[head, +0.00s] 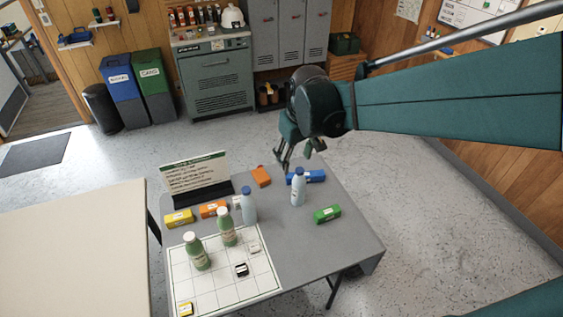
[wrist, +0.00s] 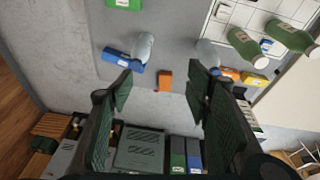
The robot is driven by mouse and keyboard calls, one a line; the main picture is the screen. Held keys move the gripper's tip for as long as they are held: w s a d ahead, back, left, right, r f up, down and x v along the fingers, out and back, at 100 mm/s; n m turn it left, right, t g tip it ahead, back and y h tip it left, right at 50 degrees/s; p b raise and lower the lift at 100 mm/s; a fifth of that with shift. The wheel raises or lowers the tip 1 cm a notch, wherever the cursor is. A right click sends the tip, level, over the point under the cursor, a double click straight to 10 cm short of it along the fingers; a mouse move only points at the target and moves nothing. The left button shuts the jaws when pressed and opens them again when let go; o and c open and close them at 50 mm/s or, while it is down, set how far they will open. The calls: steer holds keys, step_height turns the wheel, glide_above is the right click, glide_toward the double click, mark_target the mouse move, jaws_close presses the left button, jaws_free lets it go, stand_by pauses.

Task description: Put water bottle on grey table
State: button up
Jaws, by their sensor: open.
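Two pale blue water bottles stand upright on the grey table (head: 310,250). One water bottle (head: 298,188) is right of centre beside a blue box. The other water bottle (head: 249,206) stands at the edge of a white grid sheet. Both show in the wrist view, one at left (wrist: 142,47) and one nearer the right finger (wrist: 207,53). My gripper (head: 298,153) is open and empty, above the far edge of the grey table, beyond the bottles. Its two fingers (wrist: 160,85) are spread apart in the wrist view, with nothing between them.
Two green bottles (head: 197,252) stand on the grid sheet (head: 207,282) with small items. Blue (head: 312,176), green (head: 327,214), orange (head: 261,176) and yellow (head: 179,218) boxes lie around. A sign (head: 196,174) stands at the back left. A beige table (head: 70,240) is at left.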

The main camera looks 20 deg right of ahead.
steer(key=s+a+r+m+t, duration=0.1)
steer(key=s+a+r+t, duration=0.1)
steer(key=s, duration=0.6)
steer(key=s+a+r+t, duration=0.2)
steer(key=s+a+r, duration=0.1)
steer(key=s, duration=0.4)
steer(key=shift+s+a+r+m, duration=0.35)
steer(key=shift+s+a+m, duration=0.05)
steer(key=shift+a, duration=0.35)
steer(key=shift+f+b, duration=0.4)
stand_by(0.6)
